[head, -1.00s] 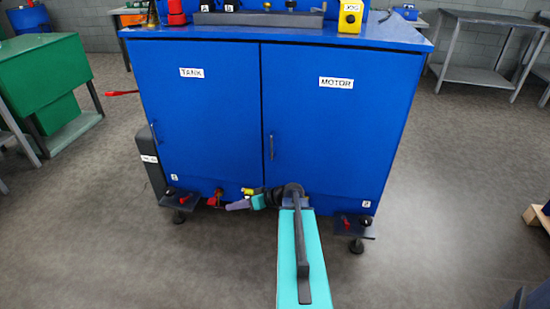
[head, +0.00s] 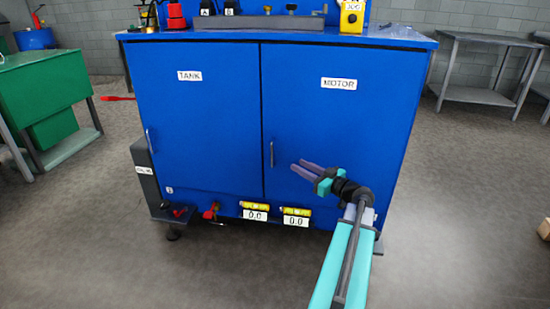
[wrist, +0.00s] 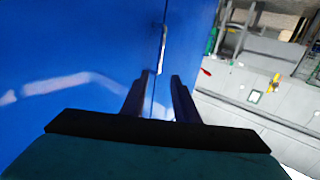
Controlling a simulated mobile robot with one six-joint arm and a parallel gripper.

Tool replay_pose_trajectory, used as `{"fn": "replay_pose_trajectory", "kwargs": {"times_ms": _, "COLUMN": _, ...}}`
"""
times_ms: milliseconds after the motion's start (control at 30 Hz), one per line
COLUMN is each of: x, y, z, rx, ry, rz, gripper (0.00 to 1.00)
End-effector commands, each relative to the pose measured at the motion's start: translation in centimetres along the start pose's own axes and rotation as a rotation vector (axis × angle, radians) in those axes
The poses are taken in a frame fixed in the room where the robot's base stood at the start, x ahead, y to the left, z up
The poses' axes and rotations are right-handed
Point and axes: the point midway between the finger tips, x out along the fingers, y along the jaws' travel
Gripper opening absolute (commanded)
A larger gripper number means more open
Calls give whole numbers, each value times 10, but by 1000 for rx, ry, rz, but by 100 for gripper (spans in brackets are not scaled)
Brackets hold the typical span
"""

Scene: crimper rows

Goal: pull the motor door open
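The motor door (head: 335,140) is the right blue door of the cabinet, labelled MOTOR, and it looks closed. Its dark vertical handle (head: 272,151) is on its left edge, near the seam with the tank door. My gripper (head: 297,166) is in front of the motor door, to the right of the handle, with its fingers pointing left toward it. In the wrist view my gripper (wrist: 160,80) is open and empty, with a gap between the fingers. A handle (wrist: 162,50) shows beyond the fingertips, roughly in line with the gap, and does not appear touched.
The tank door (head: 195,120) is closed on the left. Two yellow-topped readouts (head: 255,211) (head: 296,216) sit below the doors. A red valve (head: 210,212) is at the lower left. A green cabinet (head: 50,100) stands far left.

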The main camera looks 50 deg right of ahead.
Motion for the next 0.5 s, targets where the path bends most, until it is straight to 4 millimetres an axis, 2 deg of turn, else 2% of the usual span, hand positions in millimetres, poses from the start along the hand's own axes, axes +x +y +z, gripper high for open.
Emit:
{"fn": "replay_pose_trajectory", "kwargs": {"times_ms": 267, "x": 2, "y": 0, "z": 1, "rx": 2, "ry": -2, "rz": -1, "gripper": 27}}
{"fn": "replay_pose_trajectory", "kwargs": {"times_ms": 500, "x": 16, "y": 0, "z": 1, "rx": 1, "ry": -2, "rz": -3, "gripper": 27}}
